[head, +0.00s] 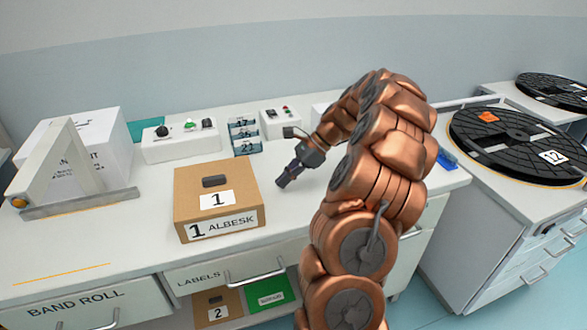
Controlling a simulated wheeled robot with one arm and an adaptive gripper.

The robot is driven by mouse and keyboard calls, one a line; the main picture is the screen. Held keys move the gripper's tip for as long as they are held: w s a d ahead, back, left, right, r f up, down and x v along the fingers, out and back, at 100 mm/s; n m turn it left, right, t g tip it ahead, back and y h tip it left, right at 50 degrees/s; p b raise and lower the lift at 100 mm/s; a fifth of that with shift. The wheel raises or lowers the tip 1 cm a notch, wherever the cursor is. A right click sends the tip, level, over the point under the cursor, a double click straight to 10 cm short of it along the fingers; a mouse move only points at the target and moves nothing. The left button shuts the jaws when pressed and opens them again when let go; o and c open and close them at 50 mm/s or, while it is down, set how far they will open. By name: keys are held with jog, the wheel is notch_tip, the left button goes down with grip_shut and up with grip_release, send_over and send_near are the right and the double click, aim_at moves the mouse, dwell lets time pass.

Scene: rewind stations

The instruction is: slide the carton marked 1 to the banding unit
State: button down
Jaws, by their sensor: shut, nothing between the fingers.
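The carton marked 1 (217,197) is a brown box on the white counter, with "1 ALBESK" on its front label and a dark handle slot or grip on top. My gripper (283,183) is shut and empty, just right of the carton's right side, pointing down and left near counter height. A small gap seems to show between them, but contact is hard to judge. The likely banding unit is the grey-white triangular frame (55,165) with a metal base bar on the counter's left, above the "BAND ROLL" drawer; no label names it.
A white box (95,140) stands behind the frame. Control boxes (180,141) and number blocks (244,135) line the back. A carton marked 2 (217,308) sits on a lower shelf. Black reels (520,145) lie at right. The counter between carton and frame is clear.

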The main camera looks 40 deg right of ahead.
aim_at(267, 196)
jog(key=a, duration=0.1)
jog(key=w+a, duration=0.1)
jog(key=a+f, duration=0.1)
jog(key=shift+w+a, duration=0.15)
jog(key=shift+a, duration=0.05)
jog(key=shift+w+a+f+p, duration=0.1)
jog(key=shift+w+a+p, duration=0.25)
jog(key=shift+a, duration=0.4)
